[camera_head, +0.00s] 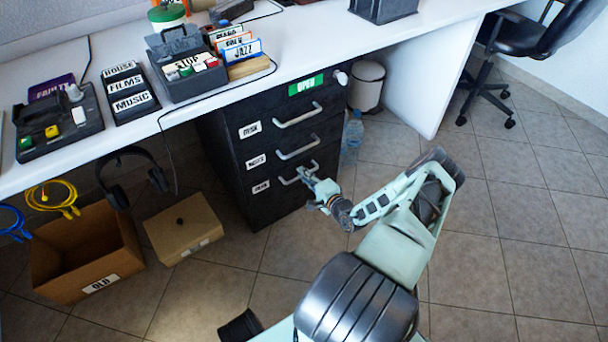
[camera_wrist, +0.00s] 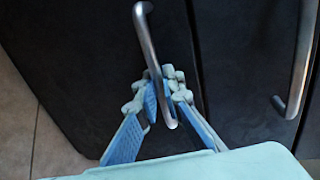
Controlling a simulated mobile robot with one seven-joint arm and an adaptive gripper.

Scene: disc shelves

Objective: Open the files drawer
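A black cabinet (camera_head: 232,165) under the desk has three drawers stacked, each with a silver bar handle and a small white label. The labels are too small to read surely, so I cannot tell which says files. The bottom drawer (camera_head: 276,208) looks flush with the others. My gripper (camera_head: 310,178) is at the bottom drawer's handle (camera_head: 290,181). In the wrist view the fingers of my gripper (camera_wrist: 162,98) lie on both sides of this handle (camera_wrist: 147,38), close to one end, and look closed on it. Another handle (camera_wrist: 300,65) shows at the right.
A cardboard box (camera_head: 83,250) and a tan box (camera_head: 183,228) stand on the floor left of the cabinet. A water bottle (camera_head: 353,135) and a bin (camera_head: 367,88) stand to its right. The floor before the cabinet is clear except for my arm.

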